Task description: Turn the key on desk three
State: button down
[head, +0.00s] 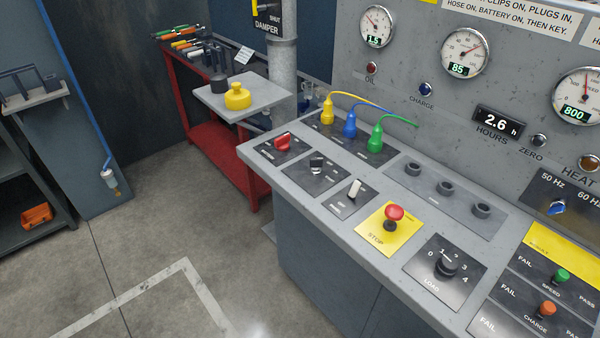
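A grey control desk (308,208) runs from the middle to the lower right; no desk number is readable. At its left end, three small black plates carry a red switch (283,142), a black-and-silver knob (317,163) and a white-handled switch (355,188). I cannot tell which of them is the key. A sign above (510,22) reads in part "battery on, then key". My gripper is not in view.
Yellow, blue and green plugs (376,138) sit behind the switches, with cables. A red stop button (394,213) and a load dial (447,266) stand further right. A red bench (215,140) and side shelf (240,108) are beyond. Floor (160,240) at left is clear.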

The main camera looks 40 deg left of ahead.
aim_at(316, 164)
jog(key=u, duration=1.75)
